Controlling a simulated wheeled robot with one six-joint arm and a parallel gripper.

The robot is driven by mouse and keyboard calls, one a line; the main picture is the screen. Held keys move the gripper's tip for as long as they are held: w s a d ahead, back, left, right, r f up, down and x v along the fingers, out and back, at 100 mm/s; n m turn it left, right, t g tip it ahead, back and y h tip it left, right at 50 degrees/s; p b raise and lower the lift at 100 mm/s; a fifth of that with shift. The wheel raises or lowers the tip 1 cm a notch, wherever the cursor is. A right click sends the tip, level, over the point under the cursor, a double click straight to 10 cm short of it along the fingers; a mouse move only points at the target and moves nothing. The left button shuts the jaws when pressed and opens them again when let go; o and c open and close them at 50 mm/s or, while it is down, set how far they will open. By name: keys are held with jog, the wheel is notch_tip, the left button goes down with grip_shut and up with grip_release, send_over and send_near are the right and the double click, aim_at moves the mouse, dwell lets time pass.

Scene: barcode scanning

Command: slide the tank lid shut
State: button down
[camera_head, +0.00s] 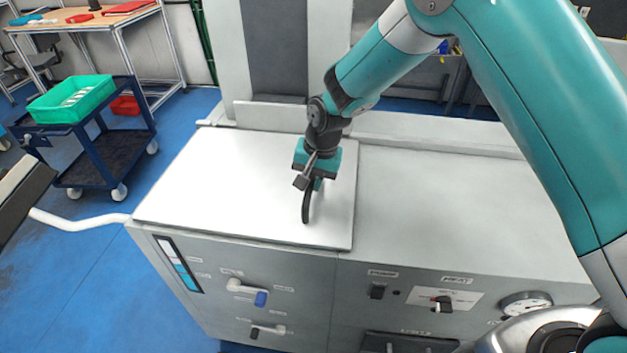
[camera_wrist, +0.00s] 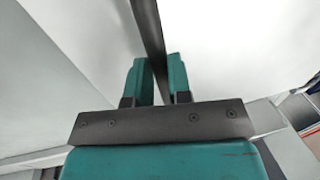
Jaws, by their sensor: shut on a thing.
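The tank lid (camera_head: 235,185) is a flat white panel. It lies over the left part of the grey machine top, its front edge along the top of the front face. A dark bar handle (camera_head: 306,206) stands on the lid near its right side. My gripper (camera_head: 314,178) is above the lid and shut on this handle. In the wrist view the teal fingers (camera_wrist: 160,80) sit on either side of the dark handle bar (camera_wrist: 149,28), with pale lid surface behind. No opening into the tank shows; the handle's far end is hidden by the gripper.
The machine's right top (camera_head: 440,200) is bare under my arm. The front has a level gauge (camera_head: 178,264), a blue-tipped valve lever (camera_head: 249,291) and a pressure gauge (camera_head: 525,305). A blue cart (camera_head: 108,150) with a green crate (camera_head: 72,99) stands left; a workbench (camera_head: 85,20) is behind.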

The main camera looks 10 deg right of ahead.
jog(key=shift+w+a+r, duration=0.1)
jog(key=shift+a, duration=0.1)
jog(key=c, duration=1.1)
grip_release()
jog(key=shift+a, duration=0.1)
jog(key=shift+o, duration=0.2)
jog(key=d+r+b, duration=0.1)
jog(key=r, duration=0.7)
jog(key=s+d+r+b, duration=0.1)
jog(key=d+r, duration=0.1)
jog(key=r, duration=0.7)
jog(key=shift+s+d+b, duration=0.25)
jog(key=shift+b, duration=0.05)
